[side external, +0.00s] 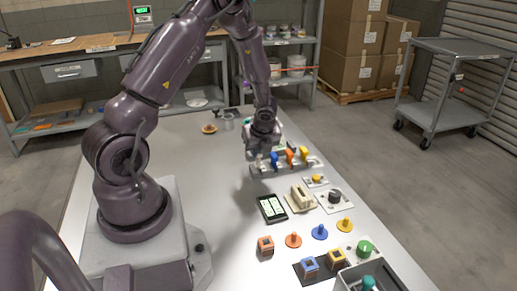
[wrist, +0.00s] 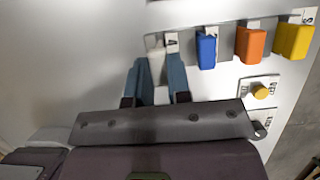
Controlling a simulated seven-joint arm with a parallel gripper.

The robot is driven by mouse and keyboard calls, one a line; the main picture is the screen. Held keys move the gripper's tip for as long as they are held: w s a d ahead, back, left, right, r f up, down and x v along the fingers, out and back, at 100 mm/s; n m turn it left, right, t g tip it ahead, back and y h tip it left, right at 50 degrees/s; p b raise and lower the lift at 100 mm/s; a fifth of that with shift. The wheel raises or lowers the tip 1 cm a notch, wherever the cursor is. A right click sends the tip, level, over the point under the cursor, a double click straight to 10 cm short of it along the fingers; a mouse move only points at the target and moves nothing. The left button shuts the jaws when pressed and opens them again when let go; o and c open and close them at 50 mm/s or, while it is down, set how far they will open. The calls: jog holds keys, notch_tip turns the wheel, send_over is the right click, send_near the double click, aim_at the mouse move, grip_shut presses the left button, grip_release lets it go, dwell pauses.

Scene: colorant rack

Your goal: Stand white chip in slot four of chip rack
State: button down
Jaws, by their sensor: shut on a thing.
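My gripper (side external: 262,148) is shut on the white chip (wrist: 156,62), which shows upright between its two blue-grey fingers in the wrist view. The chip is at the left end of the chip rack (side external: 285,171), beside a small label with a dark mark. I cannot tell whether its lower end is inside a slot. In the rack, a blue chip (wrist: 206,50), an orange chip (wrist: 251,44) and a yellow chip (wrist: 293,40) stand in a row to the right of the white one. In the side view the gripper mostly hides the white chip.
Several coloured pegs and blocks lie towards the front. The table left of the rack is clear.

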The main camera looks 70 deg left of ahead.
jog(key=shift+f, duration=0.15)
jog(key=shift+f, duration=0.35)
jog(key=shift+f, duration=0.35)
dwell(0.6)
jog(key=shift+f, duration=0.25)
jog(key=c, duration=0.7)
grip_release()
jog(key=shift+o, duration=0.2)
jog(key=shift+r, duration=0.15)
jog(key=shift+r, duration=3.4)
